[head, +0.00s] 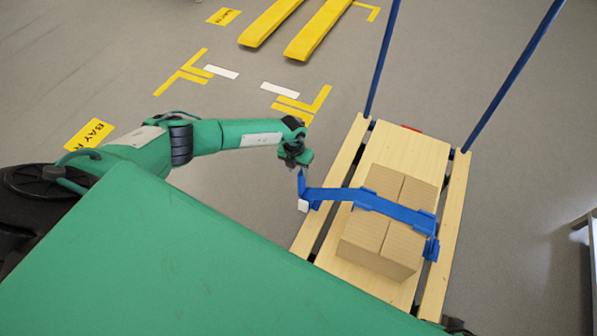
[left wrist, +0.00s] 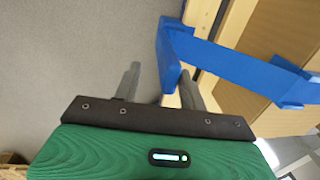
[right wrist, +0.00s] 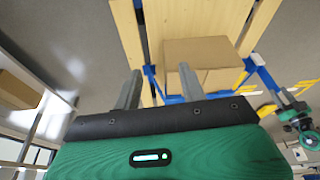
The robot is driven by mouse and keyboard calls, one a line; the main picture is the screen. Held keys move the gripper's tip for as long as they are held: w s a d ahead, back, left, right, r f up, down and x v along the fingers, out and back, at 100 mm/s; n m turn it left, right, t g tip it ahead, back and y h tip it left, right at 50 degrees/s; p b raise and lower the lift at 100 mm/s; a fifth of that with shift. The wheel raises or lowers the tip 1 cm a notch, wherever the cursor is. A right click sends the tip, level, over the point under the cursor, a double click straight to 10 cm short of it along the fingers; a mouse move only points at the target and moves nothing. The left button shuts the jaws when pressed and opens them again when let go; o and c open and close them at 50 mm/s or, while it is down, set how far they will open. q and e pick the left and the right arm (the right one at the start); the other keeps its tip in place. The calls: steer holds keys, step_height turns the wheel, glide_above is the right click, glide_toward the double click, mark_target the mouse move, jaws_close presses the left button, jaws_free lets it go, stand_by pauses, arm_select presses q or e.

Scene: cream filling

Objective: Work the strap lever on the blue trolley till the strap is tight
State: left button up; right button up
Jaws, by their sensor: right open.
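The trolley has pale wooden planks (head: 412,150) and tall blue poles (head: 513,75). A blue strap (head: 375,202) crosses the cardboard boxes (head: 385,225) on it. At the strap's left end a blue lever-like piece (head: 301,184) stands up, with a white part (head: 303,206) below it. My left gripper (head: 296,160) is just above this piece. In the left wrist view its fingers (left wrist: 158,80) are apart, and the blue piece (left wrist: 168,55) shows close to the right finger; I cannot tell whether they touch. My right gripper (right wrist: 158,75) is open and empty, facing the trolley's end.
Yellow forks (head: 318,28) lie at the back on the grey floor, with yellow and white floor markings (head: 280,90). A table edge (head: 585,222) shows at the far right. A shelf with a carton (right wrist: 18,90) is at the left in the right wrist view.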

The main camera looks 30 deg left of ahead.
arm_select(q)
step_height(320, 180, up, 11)
steer(key=a+p, duration=0.1)
steer(key=shift+p, duration=0.3)
arm_select(e)
steer(key=shift+g, duration=0.3)
steer(key=x, duration=0.4)
steer(key=shift+s+f, duration=0.15)
steer(key=shift+s, duration=0.15)
